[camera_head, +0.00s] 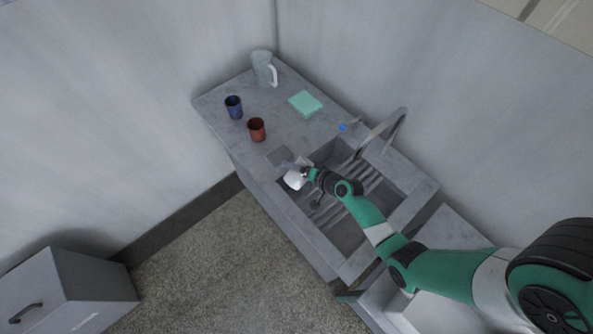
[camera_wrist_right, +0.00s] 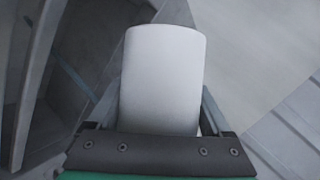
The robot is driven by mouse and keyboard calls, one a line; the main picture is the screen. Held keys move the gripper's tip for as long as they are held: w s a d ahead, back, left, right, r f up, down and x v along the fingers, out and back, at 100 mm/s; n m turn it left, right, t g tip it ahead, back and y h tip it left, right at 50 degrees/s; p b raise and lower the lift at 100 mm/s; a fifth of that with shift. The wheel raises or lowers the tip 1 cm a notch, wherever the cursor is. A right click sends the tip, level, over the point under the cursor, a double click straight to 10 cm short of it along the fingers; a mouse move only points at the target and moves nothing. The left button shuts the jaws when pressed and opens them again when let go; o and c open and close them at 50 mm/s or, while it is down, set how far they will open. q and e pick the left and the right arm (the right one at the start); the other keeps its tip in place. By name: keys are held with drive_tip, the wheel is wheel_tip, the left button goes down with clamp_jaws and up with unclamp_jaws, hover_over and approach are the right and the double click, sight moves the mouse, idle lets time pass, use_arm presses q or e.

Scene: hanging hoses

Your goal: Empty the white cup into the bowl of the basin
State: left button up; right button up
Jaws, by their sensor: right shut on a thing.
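The white cup (camera_head: 295,179) is over the near left end of the basin in the head view. My right gripper (camera_head: 304,173) is shut on it. In the right wrist view the cup (camera_wrist_right: 162,75) fills the middle between the two fingers of the gripper (camera_wrist_right: 160,115). The cup looks tilted in the head view; its inside and contents are hidden. The basin (camera_head: 330,245) has a sunken bowl (camera_head: 345,232) and lies under and to the right of the cup. My left gripper is not in view.
On the counter (camera_head: 215,100) stand a blue cup (camera_head: 234,107), a red cup (camera_head: 257,130), a pale jug (camera_head: 264,69) and a teal sponge-like block (camera_head: 305,104). A curved faucet (camera_head: 385,132) rises behind the basin. A grey cabinet (camera_head: 70,292) stands at the lower left.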

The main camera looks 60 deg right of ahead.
drive_tip(key=f+m+t+y+b, duration=0.1)
drive_tip(key=m+y+b, duration=0.1)
drive_tip(key=b, duration=0.2)
drive_tip(key=shift+d+f+b, duration=0.2)
drive_tip(key=shift+b, duration=0.15)
drive_tip(key=shift+s+d+r+m+t+y+b, duration=0.1)
drive_tip(key=shift+d+r+m+t+y+b, duration=0.1)
drive_tip(key=shift+m+t+y+b, duration=0.25)
drive_tip(key=shift+s+d+r+m+t+y+b, duration=0.1)
drive_tip(key=shift+d+r+m+t+y+b, duration=0.1)
drive_tip(key=shift+m+y+b, duration=0.4)
drive_tip(key=shift+r+m+p, duration=0.35)
drive_tip(key=shift+r+p, duration=0.1)
drive_tip(key=shift+d+r+t, duration=0.1)
drive_tip(key=shift+r+t, duration=0.05)
drive_tip(key=shift+t, duration=0.1)
drive_tip(key=shift+m, duration=0.3)
